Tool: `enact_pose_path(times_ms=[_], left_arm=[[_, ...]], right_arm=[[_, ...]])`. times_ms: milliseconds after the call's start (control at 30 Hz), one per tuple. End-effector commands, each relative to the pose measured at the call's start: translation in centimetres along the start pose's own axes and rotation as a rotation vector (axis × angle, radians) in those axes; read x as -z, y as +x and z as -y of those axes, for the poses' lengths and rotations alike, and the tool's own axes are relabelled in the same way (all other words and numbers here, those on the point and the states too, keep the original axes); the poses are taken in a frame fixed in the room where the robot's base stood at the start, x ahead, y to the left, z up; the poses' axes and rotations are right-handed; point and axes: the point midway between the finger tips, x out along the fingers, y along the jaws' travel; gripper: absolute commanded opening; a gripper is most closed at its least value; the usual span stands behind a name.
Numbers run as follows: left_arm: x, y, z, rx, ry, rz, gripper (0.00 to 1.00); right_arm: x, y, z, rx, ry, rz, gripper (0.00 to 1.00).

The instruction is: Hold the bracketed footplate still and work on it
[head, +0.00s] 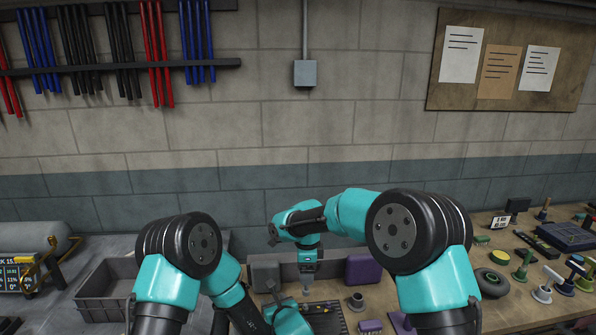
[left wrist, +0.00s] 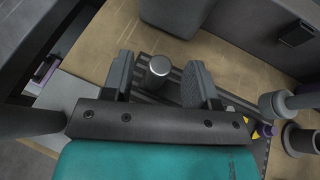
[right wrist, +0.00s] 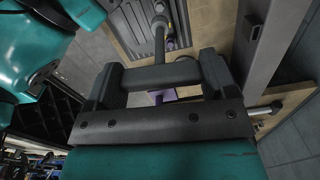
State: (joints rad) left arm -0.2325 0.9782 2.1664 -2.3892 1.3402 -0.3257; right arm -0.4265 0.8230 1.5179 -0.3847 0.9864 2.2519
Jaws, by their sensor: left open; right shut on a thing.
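A dark ribbed plate, which looks like the footplate (head: 325,318), lies on the bench at the lower middle of the head view. Its ribs also show in the left wrist view (left wrist: 175,75) and at the top of the right wrist view (right wrist: 180,15). My left gripper (left wrist: 158,82) is open, with a grey round-topped cylinder (left wrist: 159,68) between its spread fingers; I cannot tell whether they touch. My right gripper (right wrist: 162,76) is shut on the grey crossbar of a tool (right wrist: 160,42), whose shaft points toward the plate. The bracket cannot be made out.
A grey bin (head: 105,290) stands at the left. A purple block (head: 363,268) and a small grey cup (head: 357,301) are near the plate. A wall stands behind.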

Motion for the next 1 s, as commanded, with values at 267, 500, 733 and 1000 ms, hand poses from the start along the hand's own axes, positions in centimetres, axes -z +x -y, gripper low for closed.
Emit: enact_pose_path(times_ms=[267, 500, 733, 1000], left_arm=[[0.0, -0.9, 0.1, 0.001, 0.000, -0.001, 0.54], [0.0, -4.4, 0.1, 0.003, 0.002, 0.000, 0.54], [0.0, -8.8, 0.1, 0.003, 0.001, 0.000, 0.54], [0.0, -11.8, 0.0, 0.001, 0.000, 0.000, 0.54]], right_arm=[[0.0, 0.0, 0.0, 0.000, 0.000, 0.000, 0.45], [0.0, 0.0, 0.0, 0.000, 0.000, 0.000, 0.45], [0.0, 0.0, 0.0, 0.000, 0.000, 0.000, 0.45], [0.0, 0.0, 0.0, 0.000, 0.000, 0.000, 0.45]])
